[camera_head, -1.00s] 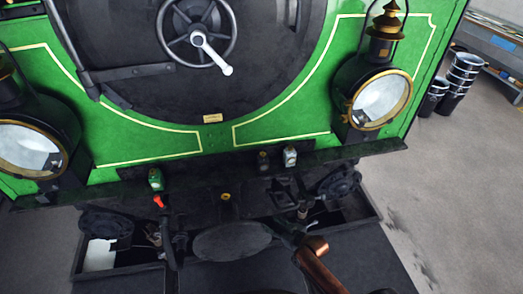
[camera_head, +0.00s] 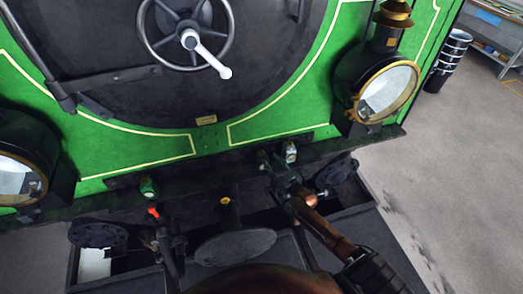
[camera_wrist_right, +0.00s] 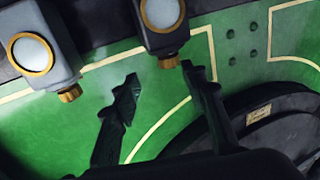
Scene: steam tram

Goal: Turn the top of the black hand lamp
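The black hand lamp (camera_wrist_right: 160,22) shows upside down in the right wrist view, with a pale round lens in a brass ring and a small brass knob (camera_wrist_right: 167,62) as its top. My right gripper (camera_wrist_right: 160,73) is open, one finger on each side of the knob's line. The knob lies between the fingertips or just beyond them; I cannot tell whether they touch. In the head view my right gripper (camera_head: 272,163) is at the ledge and largely hides the black lamp. My left gripper is not in view.
A grey hand lamp (camera_wrist_right: 42,60) stands close beside the black one; it also shows in the head view (camera_head: 290,152). A green hand lamp (camera_head: 148,187) is further left on the ledge (camera_head: 215,172). Large headlamps (camera_head: 385,92) flank the green tram front. Stacked buckets (camera_head: 448,60) stand far right.

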